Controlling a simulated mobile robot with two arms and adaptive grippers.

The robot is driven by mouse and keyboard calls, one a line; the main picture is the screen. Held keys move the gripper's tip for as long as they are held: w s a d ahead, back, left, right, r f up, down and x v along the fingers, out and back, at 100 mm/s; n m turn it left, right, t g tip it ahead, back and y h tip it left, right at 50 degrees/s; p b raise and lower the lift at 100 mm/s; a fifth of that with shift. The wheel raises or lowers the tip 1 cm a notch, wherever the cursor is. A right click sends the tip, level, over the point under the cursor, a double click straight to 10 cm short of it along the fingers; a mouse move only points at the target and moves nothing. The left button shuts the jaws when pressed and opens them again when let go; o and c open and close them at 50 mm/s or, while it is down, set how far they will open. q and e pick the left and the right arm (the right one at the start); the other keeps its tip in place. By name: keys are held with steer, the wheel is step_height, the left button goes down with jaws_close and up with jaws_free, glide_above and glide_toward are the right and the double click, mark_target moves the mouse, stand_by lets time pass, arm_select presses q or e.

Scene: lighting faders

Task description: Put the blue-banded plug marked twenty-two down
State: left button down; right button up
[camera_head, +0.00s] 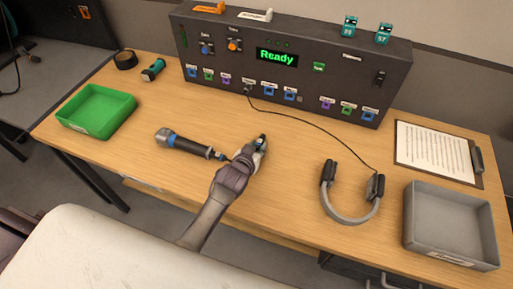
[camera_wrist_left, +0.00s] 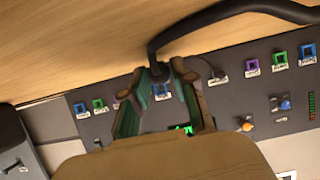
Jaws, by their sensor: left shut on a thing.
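No number can be read on the held piece. A dark rod-shaped thing with a blue band (camera_head: 185,143) lies just left of the gripper in the head view. My right gripper does not show.
The panel (camera_head: 330,85) with coloured sockets stands behind. A headphone cable runs from it to the headphones (camera_head: 350,212). A green tray (camera_head: 75,126) is left, a grey tray (camera_head: 450,250) and clipboard (camera_head: 435,150) right. Bare table lies between gripper and headphones.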

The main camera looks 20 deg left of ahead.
arm_select(q)
steer(key=shift+s+f, duration=0.3)
steer(key=shift+f, duration=0.3)
steer(key=c, duration=0.9)
jaws_free()
steer(key=shift+s+f, duration=0.1)
steer(key=shift+f, duration=0.1)
steer(key=shift+r+p, duration=0.5)
steer(key=shift+r, duration=0.2)
steer(key=v, duration=1.1)
steer(key=shift+a+r, duration=0.1)
steer(key=shift+r, duration=0.35)
